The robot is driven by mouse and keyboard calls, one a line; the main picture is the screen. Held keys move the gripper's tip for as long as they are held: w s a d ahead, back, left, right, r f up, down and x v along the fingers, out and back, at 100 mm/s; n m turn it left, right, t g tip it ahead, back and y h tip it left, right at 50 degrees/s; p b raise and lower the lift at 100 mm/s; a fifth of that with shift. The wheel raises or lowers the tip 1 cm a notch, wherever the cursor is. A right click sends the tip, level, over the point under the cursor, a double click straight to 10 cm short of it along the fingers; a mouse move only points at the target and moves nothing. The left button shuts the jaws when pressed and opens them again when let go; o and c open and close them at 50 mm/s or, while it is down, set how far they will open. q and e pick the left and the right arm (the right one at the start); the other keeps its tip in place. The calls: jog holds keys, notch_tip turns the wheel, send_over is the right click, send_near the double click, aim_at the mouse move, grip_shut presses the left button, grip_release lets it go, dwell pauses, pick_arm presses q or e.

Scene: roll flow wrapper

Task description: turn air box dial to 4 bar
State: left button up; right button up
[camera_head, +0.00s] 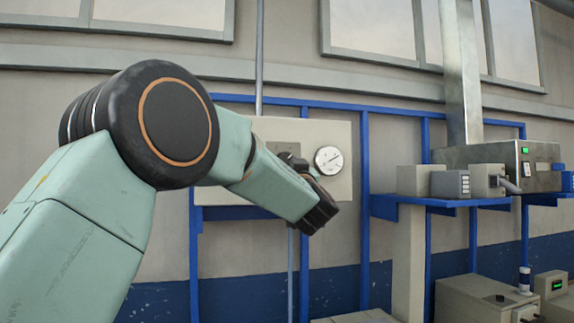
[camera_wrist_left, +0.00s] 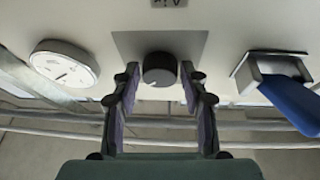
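The air box (camera_head: 300,131) is a pale panel on a blue frame. In the left wrist view its black round dial (camera_wrist_left: 159,68) shows at upper middle, on a grey plate, with a small pale mark near its lower left. A white round gauge (camera_head: 328,160) sits on the panel; it also shows in the left wrist view (camera_wrist_left: 65,66), too small to read. My left gripper (camera_wrist_left: 160,82) is open, with one finger on each side of the dial; contact is not clear. In the head view my left arm covers part of the panel. My right gripper is out of view.
A blue lever (camera_wrist_left: 291,103) in a metal holder sits right of the dial in the left wrist view. In the head view, a blue shelf (camera_head: 440,201) with boxes and a metal machine (camera_head: 530,155) stands to the right.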

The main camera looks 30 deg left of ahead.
pick_arm(q)
jog(key=c, duration=0.7)
jog(key=n+g+y, duration=0.1)
jog(key=n, duration=0.1)
jog(key=n+y, duration=0.1)
jog(key=n, duration=0.2)
jog(key=shift+w+d+g+b, duration=0.1)
jog(key=shift+d+g+b, duration=0.05)
jog(key=shift+g+b, duration=0.25)
jog(key=o, duration=1.2)
